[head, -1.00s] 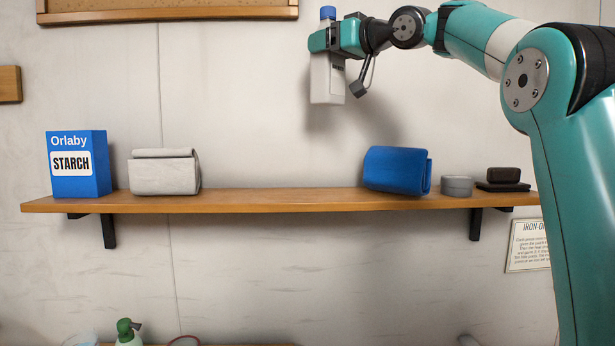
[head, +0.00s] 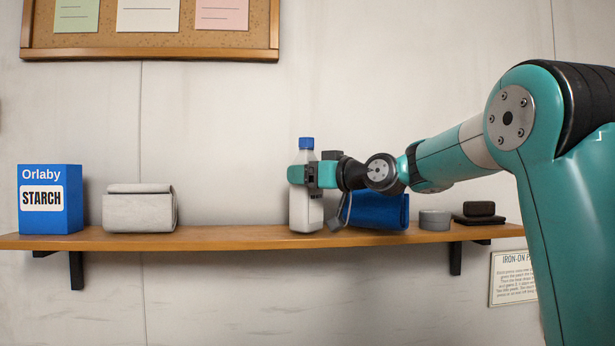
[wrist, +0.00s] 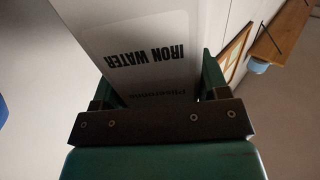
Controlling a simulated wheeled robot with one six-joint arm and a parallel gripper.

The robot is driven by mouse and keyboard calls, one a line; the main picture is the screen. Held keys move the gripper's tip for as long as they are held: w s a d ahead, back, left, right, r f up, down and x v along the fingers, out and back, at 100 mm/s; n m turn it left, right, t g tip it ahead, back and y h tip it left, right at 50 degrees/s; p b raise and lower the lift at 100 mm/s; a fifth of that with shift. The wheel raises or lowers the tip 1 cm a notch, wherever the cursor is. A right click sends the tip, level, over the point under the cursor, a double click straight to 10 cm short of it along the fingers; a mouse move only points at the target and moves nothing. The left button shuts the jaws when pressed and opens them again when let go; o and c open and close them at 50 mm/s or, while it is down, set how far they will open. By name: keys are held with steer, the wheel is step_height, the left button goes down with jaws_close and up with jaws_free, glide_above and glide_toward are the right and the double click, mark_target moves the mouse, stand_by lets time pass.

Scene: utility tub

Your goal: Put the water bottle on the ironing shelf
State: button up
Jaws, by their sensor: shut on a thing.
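The water bottle (head: 306,208) is white with a blue cap and stands upright in the head view. Its base is at the level of the ironing shelf (head: 250,239), a long wooden board on black brackets; I cannot tell whether it touches the board. My gripper (head: 305,176) is shut around the bottle's upper body, below the cap. In the wrist view the bottle (wrist: 150,50) shows the words "IRON WATER" between the green fingers. The bottle is left of the blue folded cloth, which my wrist partly hides.
A blue starch box (head: 50,200) and a grey folded cloth (head: 139,210) stand on the shelf's left. The blue folded cloth (head: 385,211), a grey tin (head: 435,220) and a dark block (head: 480,210) are on the right. Bare shelf lies between grey cloth and bottle.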

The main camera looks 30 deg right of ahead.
steer(key=shift+f, duration=0.2)
steer(key=shift+f, duration=0.15)
steer(key=o, duration=1.3)
steer(key=shift+c, duration=0.2)
